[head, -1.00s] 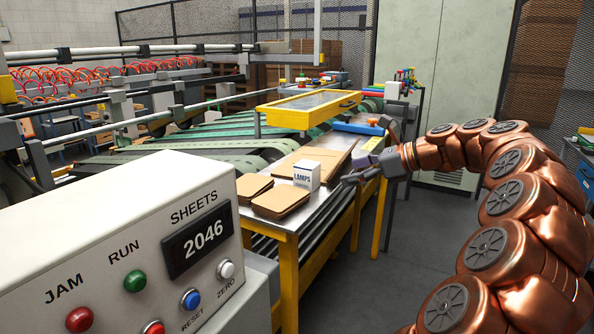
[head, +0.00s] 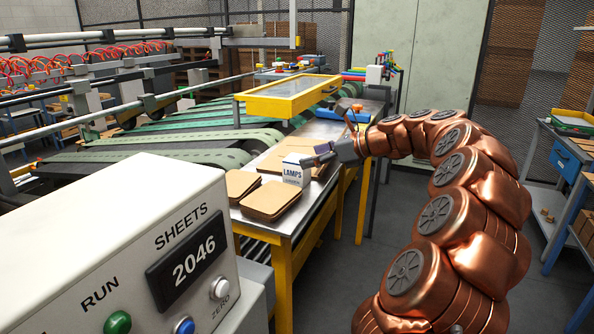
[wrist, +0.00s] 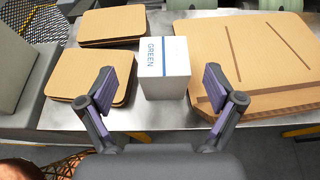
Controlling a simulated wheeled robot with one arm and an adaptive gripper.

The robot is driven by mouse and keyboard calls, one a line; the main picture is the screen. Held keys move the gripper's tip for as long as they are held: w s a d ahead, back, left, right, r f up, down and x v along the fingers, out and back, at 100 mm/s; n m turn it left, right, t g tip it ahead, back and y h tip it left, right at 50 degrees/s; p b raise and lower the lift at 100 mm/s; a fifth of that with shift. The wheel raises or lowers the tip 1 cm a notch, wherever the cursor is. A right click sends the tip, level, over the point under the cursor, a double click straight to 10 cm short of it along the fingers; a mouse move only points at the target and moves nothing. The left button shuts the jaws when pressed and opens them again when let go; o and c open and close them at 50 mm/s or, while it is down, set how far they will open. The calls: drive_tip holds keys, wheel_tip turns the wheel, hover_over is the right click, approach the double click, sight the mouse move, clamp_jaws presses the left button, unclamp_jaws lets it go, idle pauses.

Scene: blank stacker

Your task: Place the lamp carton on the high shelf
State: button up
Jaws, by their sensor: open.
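The lamp carton (head: 295,170) is a small white box marked "LAMPS" in blue. It stands upright on the metal table (head: 285,236) among brown cardboard stacks. In the wrist view the carton (wrist: 165,68) shows a side lettered "GREEN" and stands ahead of and between my fingers. My gripper (wrist: 168,92) is open with both purple-padded fingers apart and nothing between them. In the head view my gripper (head: 318,158) is just right of the carton. The high shelf cannot be made out.
Cardboard stacks (head: 270,200) lie left and in front of the carton, and a larger cardboard stack (wrist: 250,55) lies to its right in the wrist view. A yellow-framed panel (head: 290,97) stands behind. A control box (head: 150,250) fills the near left. A blue workbench (head: 565,160) is at right.

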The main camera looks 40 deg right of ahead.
sight(297, 158)
drive_tip(key=shift+d+f+p+x, duration=0.1)
drive_tip(key=shift+f+p+x, duration=0.05)
drive_tip(key=shift+x, duration=1.15)
drive_tip(key=shift+d+f+p+x, duration=0.1)
drive_tip(key=shift+p+x, duration=0.05)
drive_tip(key=shift+x, duration=1.2)
drive_tip(key=shift+c, duration=0.2)
drive_tip(key=c, duration=1.3)
drive_tip(key=shift+r, duration=0.15)
drive_tip(key=shift+d+r, duration=0.1)
drive_tip(key=shift+r, duration=1.65)
drive_tip(key=shift+s+a, duration=0.25)
drive_tip(key=shift+s, duration=0.3)
drive_tip(key=shift+s+a, duration=0.3)
drive_tip(key=shift+s, duration=0.25)
drive_tip(key=s+a+b, duration=0.1)
drive_tip(key=s+a, duration=0.1)
drive_tip(key=s, duration=0.4)
drive_tip(key=s+a+r+b, duration=0.1)
drive_tip(key=s+a, duration=0.2)
drive_tip(key=s, duration=0.3)
drive_tip(key=shift+s+a+r, duration=0.15)
drive_tip(key=shift+s+a, duration=0.05)
drive_tip(key=shift+a, duration=0.1)
